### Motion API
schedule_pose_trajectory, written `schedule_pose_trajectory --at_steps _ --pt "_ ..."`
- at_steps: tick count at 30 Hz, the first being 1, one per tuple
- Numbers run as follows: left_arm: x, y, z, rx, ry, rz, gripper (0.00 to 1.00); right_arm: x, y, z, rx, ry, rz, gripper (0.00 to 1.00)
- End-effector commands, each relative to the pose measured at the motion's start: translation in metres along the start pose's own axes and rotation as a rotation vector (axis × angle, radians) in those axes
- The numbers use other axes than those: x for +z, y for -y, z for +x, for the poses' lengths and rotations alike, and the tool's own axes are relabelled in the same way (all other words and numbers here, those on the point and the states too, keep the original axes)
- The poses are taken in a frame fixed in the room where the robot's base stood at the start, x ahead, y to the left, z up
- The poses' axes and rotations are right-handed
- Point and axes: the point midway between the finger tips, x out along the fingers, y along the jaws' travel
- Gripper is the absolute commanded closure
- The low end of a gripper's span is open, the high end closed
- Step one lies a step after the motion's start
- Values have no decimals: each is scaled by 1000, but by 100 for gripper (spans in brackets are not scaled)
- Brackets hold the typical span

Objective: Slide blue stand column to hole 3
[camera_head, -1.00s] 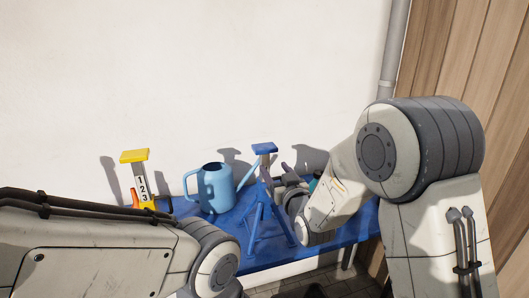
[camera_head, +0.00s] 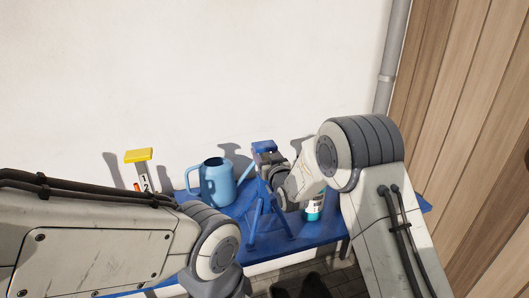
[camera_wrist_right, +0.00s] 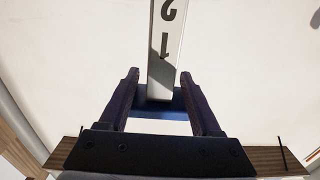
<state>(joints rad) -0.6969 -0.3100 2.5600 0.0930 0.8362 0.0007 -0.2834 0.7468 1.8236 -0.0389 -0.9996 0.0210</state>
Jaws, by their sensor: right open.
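The blue stand (camera_head: 254,215) stands on tripod legs on the blue table, with a blue plate (camera_head: 264,147) on top. In the right wrist view its pale column (camera_wrist_right: 167,40) shows upside-down numbers 1 and 2. My right gripper (camera_wrist_right: 161,74) is open, with one dark finger on each side of the column, near the top plate (camera_wrist_right: 144,108). The fingers look apart from the column. In the head view my right wrist hides most of the column. My left arm crosses the lower left, but its gripper is out of view.
A light blue watering can (camera_head: 215,187) stands left of the blue stand. A stand with a yellow plate (camera_head: 138,155) is farther left, partly behind my left arm. The wall is close behind.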

Motion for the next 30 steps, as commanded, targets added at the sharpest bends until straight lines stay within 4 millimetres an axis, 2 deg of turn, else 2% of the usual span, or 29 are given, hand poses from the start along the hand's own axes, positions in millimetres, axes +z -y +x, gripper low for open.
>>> schedule_pose_trajectory --at_steps 1,5,6,30 --pt "0 0 0 0 0 0 37 0 0 0 0 0 0 43" --pt "0 0 0 0 0 0 37 0 0 0 0 0 0 92" --pt "0 0 0 0 0 0 37 0 0 0 0 0 0 100" --pt "0 0 0 0 0 0 37 -1 0 0 0 -1 0 100"
